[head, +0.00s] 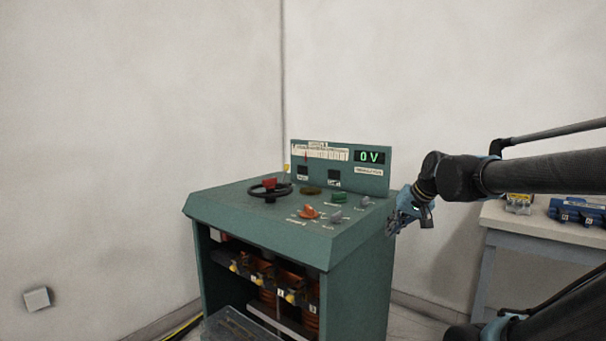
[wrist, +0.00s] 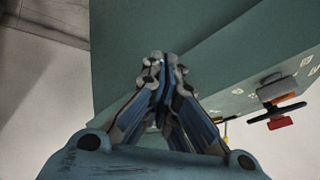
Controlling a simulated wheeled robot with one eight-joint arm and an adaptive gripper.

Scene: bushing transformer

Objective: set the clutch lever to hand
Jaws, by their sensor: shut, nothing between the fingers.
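The green control console (head: 240,208) stands in the corner. Its sloping top carries a black handwheel with a red hub (head: 269,184), an orange knob (head: 309,212), a green button (head: 339,197) and grey knobs. The labels are too small to read, so I cannot tell which control is the clutch lever or how it is set. My gripper (head: 400,214) is beside the console's right edge, apart from the controls. In the wrist view my gripper (wrist: 163,62) has its fingers together and empty, in front of a plain green console surface (wrist: 215,45). The handwheel (wrist: 283,114) is at right there.
An upright panel with a 0 V display (head: 370,157) stands at the console's back. Its open front shows coils and yellow-tipped parts (head: 290,298). A white table (head: 500,222) with blue items (head: 578,211) is at right. A small grey box (head: 37,299) is at lower left.

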